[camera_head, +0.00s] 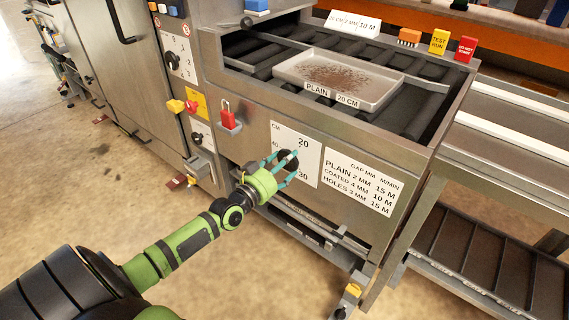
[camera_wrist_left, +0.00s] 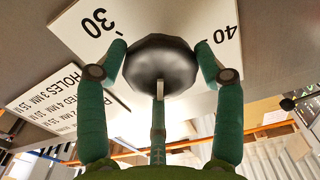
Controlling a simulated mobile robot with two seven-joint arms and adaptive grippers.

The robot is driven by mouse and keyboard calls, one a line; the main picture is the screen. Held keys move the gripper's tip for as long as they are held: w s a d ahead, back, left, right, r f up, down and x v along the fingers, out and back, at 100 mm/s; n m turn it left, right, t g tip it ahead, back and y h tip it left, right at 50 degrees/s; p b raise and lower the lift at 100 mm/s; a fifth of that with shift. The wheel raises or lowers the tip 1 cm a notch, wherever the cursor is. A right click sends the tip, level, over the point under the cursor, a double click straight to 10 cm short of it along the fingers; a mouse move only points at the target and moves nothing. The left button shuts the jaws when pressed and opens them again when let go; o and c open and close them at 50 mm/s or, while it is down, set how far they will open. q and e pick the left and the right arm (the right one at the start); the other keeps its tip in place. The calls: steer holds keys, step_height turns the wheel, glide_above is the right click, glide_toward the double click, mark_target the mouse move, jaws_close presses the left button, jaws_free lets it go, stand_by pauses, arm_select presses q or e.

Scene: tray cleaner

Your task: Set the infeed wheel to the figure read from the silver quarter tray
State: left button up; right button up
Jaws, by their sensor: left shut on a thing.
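The infeed wheel is a dark round knob (camera_head: 287,160) on a white scale plate (camera_head: 305,143) marked CM, with 20 at the top, 40 at the left and 30 at the lower right. My left gripper (camera_head: 287,166) is shut on the wheel, a finger on each side; the wheel also shows between the fingers in the left wrist view (camera_wrist_left: 162,62). A pale mark there sits at the knob's lower edge; the 20 is hidden. The silver quarter tray (camera_head: 376,95) lies on the rollers with brown crumbs, labelled PLAIN and 20 CM. My right gripper is out of view.
A table sign (camera_head: 359,184) right of the wheel lists gaps and speeds. A red padlock-like part (camera_head: 227,114) and a yellow-red switch (camera_head: 183,106) are left of it. A card (camera_head: 354,23) and yellow and red blocks (camera_head: 439,42) stand above the rollers.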

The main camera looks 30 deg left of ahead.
arm_select(q)
steer(key=shift+s+f+n, duration=0.1)
steer(key=shift+f+n, duration=0.25)
steer(key=shift+n, duration=0.15)
steer(key=o, duration=1.1)
steer(key=shift+r, duration=0.1)
steer(key=s, duration=0.8)
steer(key=s+a, duration=0.1)
steer(key=s, duration=0.2)
steer(key=shift+s, duration=0.4)
